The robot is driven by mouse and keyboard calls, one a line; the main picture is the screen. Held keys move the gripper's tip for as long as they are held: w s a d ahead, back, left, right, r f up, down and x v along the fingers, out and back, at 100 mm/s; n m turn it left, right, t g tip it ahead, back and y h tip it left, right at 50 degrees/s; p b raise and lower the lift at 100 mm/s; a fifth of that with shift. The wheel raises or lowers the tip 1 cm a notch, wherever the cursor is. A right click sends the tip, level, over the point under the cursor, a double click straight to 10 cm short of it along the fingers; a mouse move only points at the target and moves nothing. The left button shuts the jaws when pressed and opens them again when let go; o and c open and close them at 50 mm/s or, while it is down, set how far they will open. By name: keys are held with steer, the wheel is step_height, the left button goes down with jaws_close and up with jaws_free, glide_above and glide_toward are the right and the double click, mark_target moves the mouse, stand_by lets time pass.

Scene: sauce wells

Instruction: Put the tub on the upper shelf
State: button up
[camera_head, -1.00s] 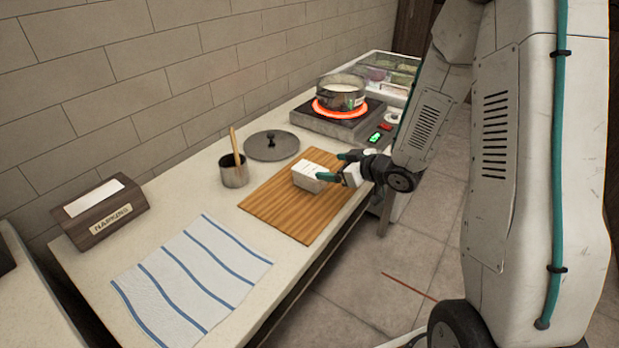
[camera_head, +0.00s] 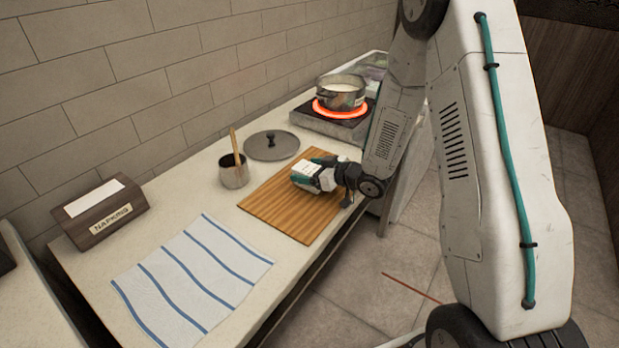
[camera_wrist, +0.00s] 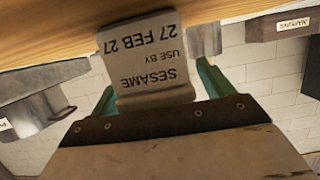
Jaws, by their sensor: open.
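The white tub (camera_head: 305,171) sits on the wooden cutting board (camera_head: 268,212). In the wrist view the tub (camera_wrist: 145,58) shows a label reading "SESAME USE BY 27 FEB 27", upside down. My gripper (camera_head: 312,174) is at the board with its teal fingers on either side of the tub. In the wrist view the open fingers (camera_wrist: 158,85) flank the tub, and a gap shows at least on the right. The upper shelf cannot be made out in these views.
A pot (camera_head: 341,90) stands on a glowing red burner (camera_head: 331,124) behind. A grey lid (camera_head: 271,146) and a metal cup (camera_head: 234,172) with a wooden handle stand left of the board. A striped cloth (camera_head: 192,283) and a napkin box (camera_head: 100,212) are nearer.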

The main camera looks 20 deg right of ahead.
steer(key=c, duration=1.4)
steer(key=shift+o, duration=0.2)
steer(key=shift+r, duration=0.15)
